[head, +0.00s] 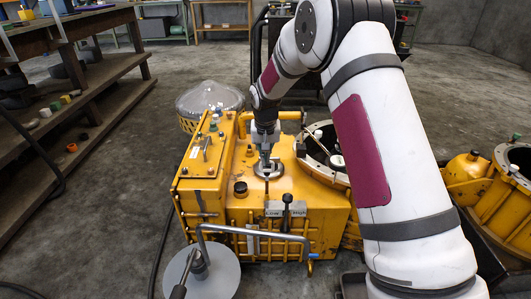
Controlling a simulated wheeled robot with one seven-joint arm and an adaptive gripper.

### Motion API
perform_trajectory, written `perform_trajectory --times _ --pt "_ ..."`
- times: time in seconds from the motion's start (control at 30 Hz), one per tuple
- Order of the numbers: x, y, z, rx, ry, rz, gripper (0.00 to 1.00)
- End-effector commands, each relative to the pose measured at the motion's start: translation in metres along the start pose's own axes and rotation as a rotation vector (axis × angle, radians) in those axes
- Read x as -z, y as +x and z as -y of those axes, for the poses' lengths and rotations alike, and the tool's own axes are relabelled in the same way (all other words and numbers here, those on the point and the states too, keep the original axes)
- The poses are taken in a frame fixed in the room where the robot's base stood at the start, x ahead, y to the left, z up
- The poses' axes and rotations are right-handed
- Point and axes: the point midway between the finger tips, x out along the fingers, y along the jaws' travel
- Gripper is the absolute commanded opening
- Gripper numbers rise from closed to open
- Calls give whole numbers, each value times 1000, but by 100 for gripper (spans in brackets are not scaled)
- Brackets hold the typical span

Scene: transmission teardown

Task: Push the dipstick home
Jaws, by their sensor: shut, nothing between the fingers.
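The yellow transmission housing (228,215) stands on the floor in the middle of the head view. My gripper (266,171) points down over its top, shut and empty, with its tips at a round grey fitting (258,175). I cannot make out the dipstick for certain. It may be the thin part at the fitting under my fingertips, which is small and partly hidden by the gripper. I cannot tell whether the tips touch it or how deep it sits.
A black-knobbed lever (287,200) stands by the Low/High plate, near a dark cap (240,188). A bent grey bar (250,232) crosses the front. An open round casing (326,165) lies right. A wooden shelf (100,85) stands left, with clear floor between.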

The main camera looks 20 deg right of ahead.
Motion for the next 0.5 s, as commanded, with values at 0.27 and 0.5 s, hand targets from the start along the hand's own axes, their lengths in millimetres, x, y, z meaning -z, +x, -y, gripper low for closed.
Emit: perform_trajectory --times 0.27,0.5 --pt "-17 78 0 -1 -2 4 0" --pt "-20 99 0 -1 -1 1 0"
